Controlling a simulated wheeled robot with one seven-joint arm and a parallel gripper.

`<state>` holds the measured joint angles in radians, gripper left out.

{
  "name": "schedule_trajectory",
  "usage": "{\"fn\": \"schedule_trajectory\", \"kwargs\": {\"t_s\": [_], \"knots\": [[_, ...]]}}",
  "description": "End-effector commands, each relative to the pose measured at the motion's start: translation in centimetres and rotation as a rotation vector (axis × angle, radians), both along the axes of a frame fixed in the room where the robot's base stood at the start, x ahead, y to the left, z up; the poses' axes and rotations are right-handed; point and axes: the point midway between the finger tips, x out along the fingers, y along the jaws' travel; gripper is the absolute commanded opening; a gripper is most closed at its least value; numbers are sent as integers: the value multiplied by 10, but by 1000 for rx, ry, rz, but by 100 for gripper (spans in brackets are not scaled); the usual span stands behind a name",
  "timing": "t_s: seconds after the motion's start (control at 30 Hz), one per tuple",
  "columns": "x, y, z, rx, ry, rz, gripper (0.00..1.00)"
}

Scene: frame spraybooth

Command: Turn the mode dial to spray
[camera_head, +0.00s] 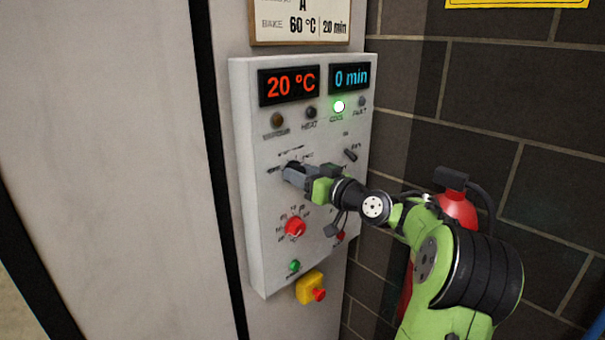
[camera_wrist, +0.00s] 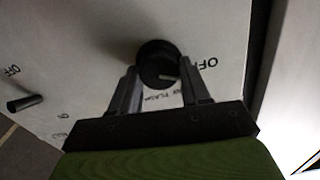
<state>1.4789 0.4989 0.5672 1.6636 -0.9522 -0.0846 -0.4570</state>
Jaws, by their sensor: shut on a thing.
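The mode dial (camera_wrist: 157,53) is a round black knob on the pale control panel (camera_head: 252,200). A light pointer mark shows on the knob's lower right edge. My gripper (camera_wrist: 163,78) is shut on the knob, one finger on each side. In the head view, my gripper (camera_head: 290,173) reaches the panel's middle from the right and hides the dial and most of its labels. A spray label is not readable.
Above are a red 20 °C display (camera_head: 289,85), a blue 0 min display (camera_head: 350,77) and a lit green-white lamp (camera_head: 339,106). A black toggle (camera_head: 350,154), red knob (camera_head: 294,227), green button (camera_head: 294,266) and yellow-based red stop button (camera_head: 311,288) are nearby. A red extinguisher (camera_head: 458,209) stands behind my arm.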

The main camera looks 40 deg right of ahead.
Motion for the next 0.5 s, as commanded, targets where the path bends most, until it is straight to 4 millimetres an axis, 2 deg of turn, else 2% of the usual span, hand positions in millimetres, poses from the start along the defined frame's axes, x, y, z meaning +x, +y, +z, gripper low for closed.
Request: {"fn": "schedule_trajectory", "kwargs": {"t_s": [0.5], "knots": [[0,-2,2,419,13,0,16]]}}
